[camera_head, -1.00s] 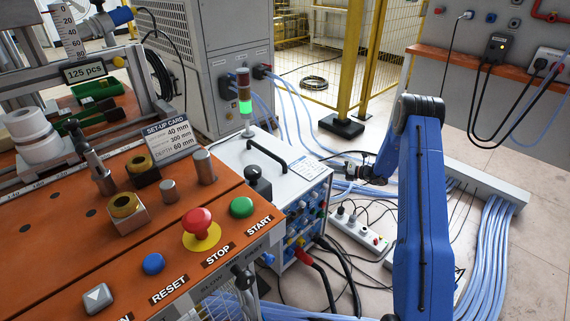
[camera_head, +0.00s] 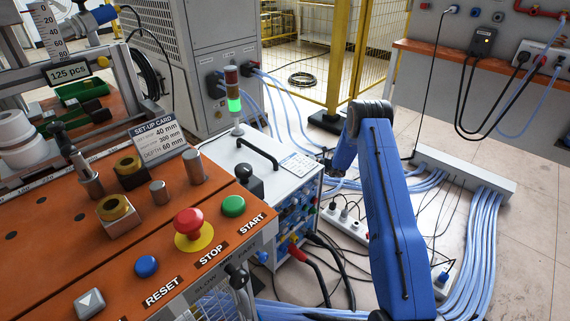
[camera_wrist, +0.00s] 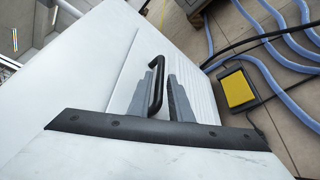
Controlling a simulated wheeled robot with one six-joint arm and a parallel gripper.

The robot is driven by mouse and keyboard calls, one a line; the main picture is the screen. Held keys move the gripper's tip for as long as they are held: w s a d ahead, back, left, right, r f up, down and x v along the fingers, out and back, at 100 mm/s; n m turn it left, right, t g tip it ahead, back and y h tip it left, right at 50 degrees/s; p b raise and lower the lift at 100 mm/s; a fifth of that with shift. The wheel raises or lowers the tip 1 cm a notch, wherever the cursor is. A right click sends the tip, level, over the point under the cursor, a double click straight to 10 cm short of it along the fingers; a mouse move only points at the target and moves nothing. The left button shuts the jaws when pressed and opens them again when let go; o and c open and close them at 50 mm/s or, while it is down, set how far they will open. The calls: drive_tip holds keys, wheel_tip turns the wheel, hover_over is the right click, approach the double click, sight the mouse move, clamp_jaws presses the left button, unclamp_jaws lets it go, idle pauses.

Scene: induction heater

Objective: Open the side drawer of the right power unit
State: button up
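A white power unit (camera_head: 238,158) with a black top handle and a front of coloured knobs and sockets stands right of the orange bench. Its right side is turned away from the head view, so no drawer shows there. My gripper is hidden in the head view behind the unit's right edge and my blue arm. In the wrist view a black bar handle (camera_wrist: 157,84) stands out from a white face (camera_wrist: 85,70). My gripper (camera_wrist: 158,80) has its grey fingers apart, one on each side of this handle. I cannot tell whether they touch it.
A white power strip (camera_head: 343,218) with plugs and black cables lies on the floor right of the unit. Blue hoses (camera_head: 487,240) run along the floor. A yellow-topped pedal (camera_wrist: 238,90) lies beyond the handle. A stack light (camera_head: 234,100) glows green.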

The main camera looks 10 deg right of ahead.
drive_tip(key=shift+x, duration=1.65)
